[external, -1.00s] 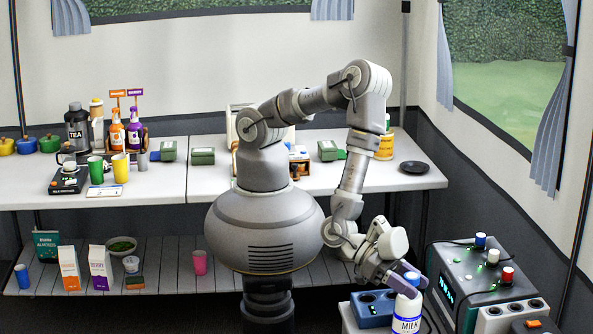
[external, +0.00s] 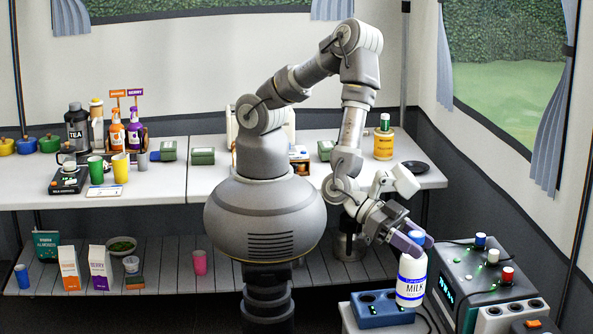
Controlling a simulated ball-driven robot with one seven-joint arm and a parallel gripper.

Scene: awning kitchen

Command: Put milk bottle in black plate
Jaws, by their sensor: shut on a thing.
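The milk bottle (external: 411,280) is white with a blue cap and a blue band above the word MILK. My gripper (external: 416,243) is shut on the bottle near its cap and holds it nearly upright, in front of the grey machine and beside the blue box. The black plate (external: 416,167) lies at the right end of the white table, behind and above the gripper in the picture. Nothing shows on the plate.
A grey machine with coloured knobs (external: 480,275) stands right of the bottle. A blue box with round sockets (external: 380,310) is left of it. A yellow can (external: 383,145) stands left of the plate.

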